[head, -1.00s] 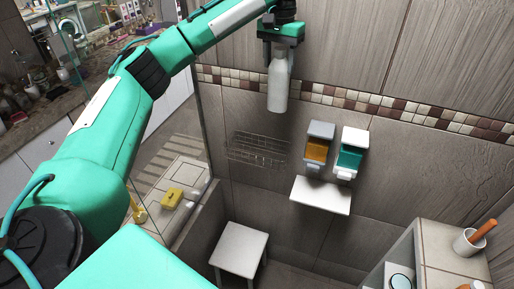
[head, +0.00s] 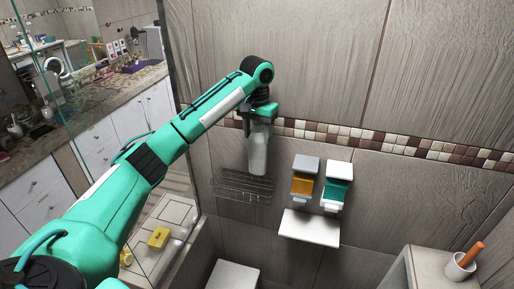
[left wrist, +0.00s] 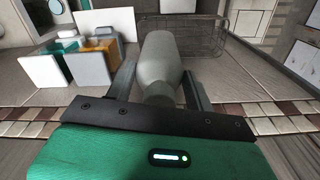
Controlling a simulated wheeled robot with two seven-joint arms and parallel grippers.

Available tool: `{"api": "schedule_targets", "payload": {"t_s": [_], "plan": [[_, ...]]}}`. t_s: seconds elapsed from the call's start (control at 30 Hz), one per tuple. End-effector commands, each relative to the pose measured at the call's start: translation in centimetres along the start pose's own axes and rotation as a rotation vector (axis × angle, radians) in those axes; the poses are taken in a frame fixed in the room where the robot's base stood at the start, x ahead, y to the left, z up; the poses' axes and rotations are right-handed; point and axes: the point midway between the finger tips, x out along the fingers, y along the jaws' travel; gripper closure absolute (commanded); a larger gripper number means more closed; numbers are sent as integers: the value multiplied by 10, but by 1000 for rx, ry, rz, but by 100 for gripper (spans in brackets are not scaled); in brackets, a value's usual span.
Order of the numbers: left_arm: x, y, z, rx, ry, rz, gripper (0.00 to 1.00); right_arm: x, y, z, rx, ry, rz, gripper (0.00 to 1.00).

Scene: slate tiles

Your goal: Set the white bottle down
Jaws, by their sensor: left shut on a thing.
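The white bottle (head: 258,150) hangs upright below my left gripper (head: 259,124) in the head view. My left gripper is shut on it near its top. In the left wrist view the bottle (left wrist: 160,62) sits between the two fingers of the gripper (left wrist: 158,88). In the head view the bottle's lower end overlaps the back of a wire basket (head: 243,187) on the tiled wall. I cannot tell whether the bottle touches the basket. My right gripper is not in view.
An amber dispenser (head: 303,184) and a teal dispenser (head: 336,190) are on the wall to the right, above a white shelf (head: 309,228). A white stool (head: 233,276) stands below. A glass panel edge is at the left. A cup (head: 460,266) stands on a ledge at right.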

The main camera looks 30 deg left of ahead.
Motion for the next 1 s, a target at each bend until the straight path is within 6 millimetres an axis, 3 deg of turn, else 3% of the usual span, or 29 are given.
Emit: {"api": "schedule_targets", "payload": {"t_s": [0.1,0.37,0.63,1.0], "plan": [[17,1,1,1,-2,2,91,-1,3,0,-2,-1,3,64],[32,0,0,-1,0,1,91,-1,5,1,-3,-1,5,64],[63,0,1,-1,-1,1,91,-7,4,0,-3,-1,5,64],[69,-1,1,-1,0,0,91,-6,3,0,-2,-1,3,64]]}}
